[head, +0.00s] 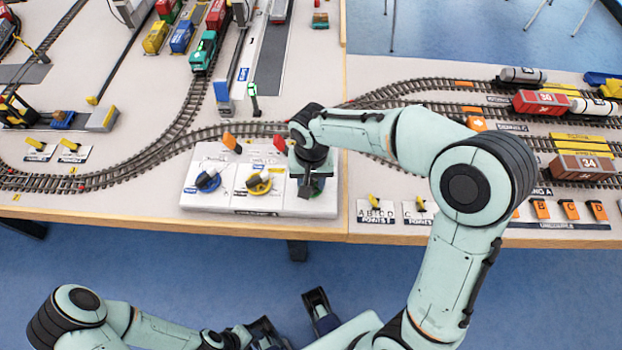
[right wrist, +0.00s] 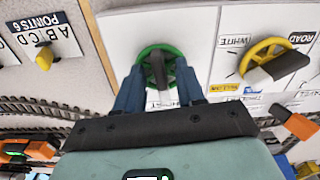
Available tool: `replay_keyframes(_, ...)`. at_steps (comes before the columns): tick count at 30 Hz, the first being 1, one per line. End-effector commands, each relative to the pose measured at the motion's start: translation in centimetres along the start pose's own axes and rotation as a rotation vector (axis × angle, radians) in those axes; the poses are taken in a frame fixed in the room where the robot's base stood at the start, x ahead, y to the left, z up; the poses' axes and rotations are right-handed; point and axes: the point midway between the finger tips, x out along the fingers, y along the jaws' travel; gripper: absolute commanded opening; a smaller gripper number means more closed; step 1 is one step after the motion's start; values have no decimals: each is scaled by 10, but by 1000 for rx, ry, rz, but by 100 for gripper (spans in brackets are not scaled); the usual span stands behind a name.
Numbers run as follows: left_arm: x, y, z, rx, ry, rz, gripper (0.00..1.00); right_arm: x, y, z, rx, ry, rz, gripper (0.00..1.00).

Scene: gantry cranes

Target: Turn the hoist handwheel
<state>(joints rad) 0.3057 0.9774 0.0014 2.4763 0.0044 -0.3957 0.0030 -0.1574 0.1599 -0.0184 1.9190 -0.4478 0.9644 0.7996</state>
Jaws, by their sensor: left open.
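A white control panel (head: 225,190) at the table's front edge carries a blue handwheel (head: 208,180), a yellow handwheel (head: 259,183) and a green handwheel (right wrist: 160,65). In the head view my right gripper (head: 310,182) points down over the panel's right end and mostly hides the green wheel. In the right wrist view my right gripper (right wrist: 160,80) is open, its blue fingers on either side of the green wheel's dark handle; contact is unclear. My left gripper (head: 290,318) is open and empty, low in front of the table.
The yellow wheel (right wrist: 264,60) is beside the green one. Orange and red levers (head: 231,142) stand behind the panel. Curved track (head: 170,145) runs behind it, with wagons (head: 541,103) at right. Small yellow levers (head: 374,202) sit right of the panel.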

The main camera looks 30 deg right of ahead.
Motion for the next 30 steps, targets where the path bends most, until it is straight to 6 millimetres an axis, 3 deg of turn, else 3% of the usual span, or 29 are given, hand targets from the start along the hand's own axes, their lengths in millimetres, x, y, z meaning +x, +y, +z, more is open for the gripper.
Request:
replay_keyframes(4, 0, 0, 0, 0, 0, 0, 43, 0, 0, 0, 0, 0, 0, 38)
replay_keyframes(7, 0, 0, 0, 0, 0, 0, 43, 0, 0, 0, 0, 0, 0, 6)
replay_keyframes(8, 0, 0, 0, 0, 0, 0, 43, 0, 0, 0, 0, 0, 0, 0)
replay_keyframes(20, -2, 0, 0, 0, -1, 0, 43, -1, 0, 0, -42, 0, 1, 0)
replay_keyframes(30, -7, 1, 4, -1, -10, -2, 43, -2, 2, 0, -268, 0, 1, 0)
